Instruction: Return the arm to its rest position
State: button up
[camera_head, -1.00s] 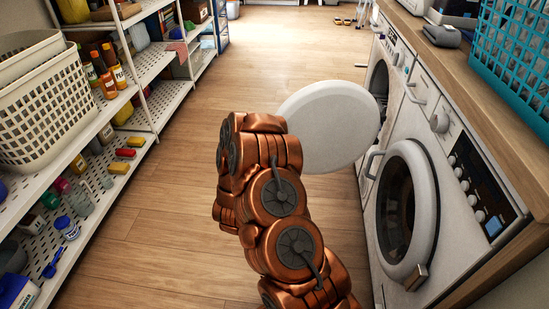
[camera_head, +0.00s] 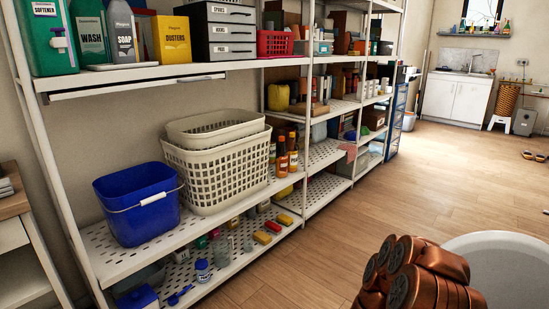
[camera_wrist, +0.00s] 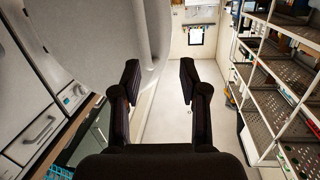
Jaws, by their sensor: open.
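My arm's copper links (camera_head: 415,275) show at the lower right of the head view, folded close together. The head view does not show my gripper. In the wrist view my gripper (camera_wrist: 159,82) is open, with its two dark fingers apart and nothing between them. Past the fingers are pale floor and a far wall.
A large round white panel (camera_head: 505,262) stands close beside my arm. White shelving (camera_head: 125,252) with a blue bucket (camera_head: 137,212) and cream baskets (camera_head: 215,170) lines the left. The wooden floor (camera_head: 440,170) is clear in the middle.

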jog(key=w+a+r+n+y+p, duration=0.1)
jog(key=w+a+r+y+p, duration=0.25)
jog(key=a+r, duration=0.3)
jog(key=w+a+r+n+y+p, duration=0.1)
jog(key=w+a+r+y+p, duration=0.1)
jog(key=a+r+y+p, duration=0.45)
jog(key=s+a+r+n+g+y+p, duration=0.2)
jog(key=s+a+r+n+y+p, duration=0.4)
jog(key=a+r, duration=0.65)
jog(key=s+a+r+n+g+p, duration=0.1)
jog(key=s+a+r+g+p, duration=0.15)
jog(key=s+r, duration=0.4)
jog(key=s+a+r+n+g+p, duration=0.1)
jog(key=s+r+g+p, duration=0.25)
jog(key=s, duration=0.55)
jog(key=s+d+r+g+h+p, duration=0.1)
jog(key=s+d+r+g+p, duration=0.1)
jog(key=s+r, duration=0.4)
jog(key=s+d+r+n+g+h+p, duration=0.1)
jog(key=s+r, duration=0.5)
jog(key=s, duration=0.9)
jog(key=d+g+p, duration=0.1)
jog(key=d+p, duration=0.1)
jog(key=p, duration=0.1)
jog(key=shift+d+h, duration=0.15)
jog(key=shift+h, duration=0.25)
